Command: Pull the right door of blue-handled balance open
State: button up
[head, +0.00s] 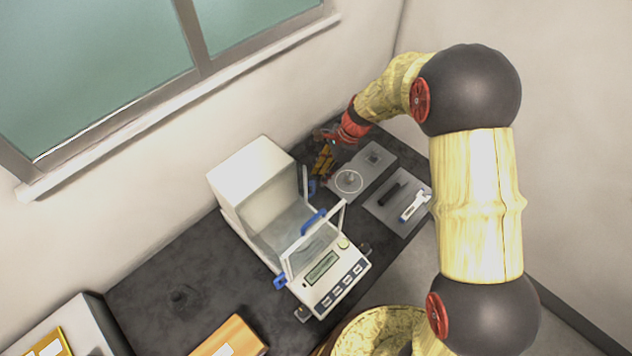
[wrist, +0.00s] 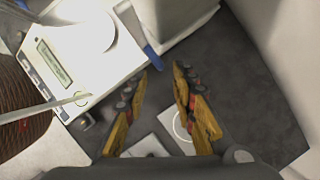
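The blue-handled balance (head: 252,168) is a white box with clear panes, standing on the dark table in the head view. Its right-side blue handle (head: 311,187) shows just below my gripper (head: 322,164); in the wrist view the blue handle (wrist: 150,48) lies just beyond the left fingertip. How far the right door stands open is not clear.
A grey plate with a round dish (head: 348,181) stands right of the balance, and a second plate holds a black rod (head: 388,194) and a white pen-like tool (head: 413,206). The balance's display panel (head: 322,267) faces the front. The window wall is close behind the table.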

jog(key=shift+v, duration=2.65)
jog(key=s+d+r+n+t+h+b, duration=0.2)
jog(key=s+d+r+n+t+b, duration=0.1)
jog(key=s+d+r+n+b, duration=0.6)
jog(key=s+d+n+t+h+b, duration=0.1)
jog(key=s+d+n+b, duration=0.1)
jog(key=s, duration=0.7)
jog(key=s+d+n+t+h+b, duration=0.1)
jog(key=s+d+n, duration=0.3)
jog(key=s, duration=0.5)
jog(key=shift+r+n+t+b, duration=0.35)
jog(key=shift+t+b, duration=0.35)
jog(key=shift+b, duration=0.2)
